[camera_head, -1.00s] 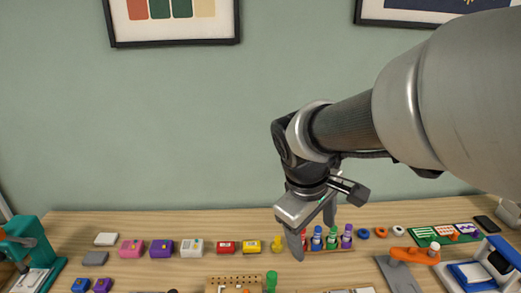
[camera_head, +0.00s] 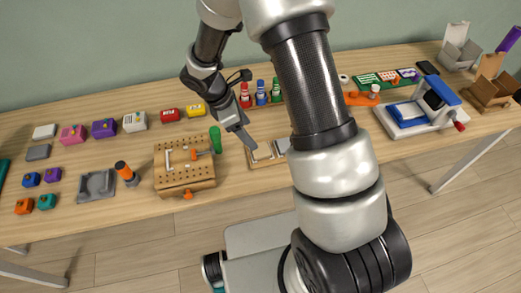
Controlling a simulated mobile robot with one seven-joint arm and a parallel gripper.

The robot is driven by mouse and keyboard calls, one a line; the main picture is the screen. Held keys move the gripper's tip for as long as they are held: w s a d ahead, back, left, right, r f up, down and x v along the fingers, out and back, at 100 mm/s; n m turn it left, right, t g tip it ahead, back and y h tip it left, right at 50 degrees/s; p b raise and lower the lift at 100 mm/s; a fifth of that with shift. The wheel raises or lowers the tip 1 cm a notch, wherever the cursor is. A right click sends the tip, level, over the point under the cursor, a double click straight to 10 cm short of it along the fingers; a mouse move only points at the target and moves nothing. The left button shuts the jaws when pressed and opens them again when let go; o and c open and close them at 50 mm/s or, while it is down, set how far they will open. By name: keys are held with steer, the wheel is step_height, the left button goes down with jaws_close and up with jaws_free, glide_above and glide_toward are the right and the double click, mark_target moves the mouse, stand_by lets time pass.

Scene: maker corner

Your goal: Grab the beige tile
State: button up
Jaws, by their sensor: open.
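A pale beige tile (camera_head: 262,153) appears to lie in a shallow wooden tray (camera_head: 256,165) near the front middle of the bench, though it is small and partly covered. A grey piece (camera_head: 283,146) lies to its right, partly behind my arm. My gripper (camera_head: 250,144) points down, with its fingertips at the tray's back left, close to the beige tile in the picture. It is open and nothing shows between the fingers. I cannot tell whether the fingertips touch the tile or are above it.
A wooden pegboard block (camera_head: 184,168) and a green-topped peg (camera_head: 215,139) stand left of the tray. Red and blue bottles (camera_head: 261,93) stand behind it. A blue-and-white machine (camera_head: 418,110) is at the right.

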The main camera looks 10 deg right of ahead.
glide_above(260, 149)
steer(key=a, duration=0.2)
step_height(260, 149, down, 4)
steer(key=shift+w+a+f, duration=0.1)
steer(key=shift+a, duration=0.05)
steer(key=x, duration=0.4)
steer(key=shift+s+a+f, duration=0.15)
steer(key=shift+s+a, duration=0.05)
steer(key=shift+d+f, duration=0.25)
steer(key=shift+f, duration=0.2)
steer(key=c, duration=1.1)
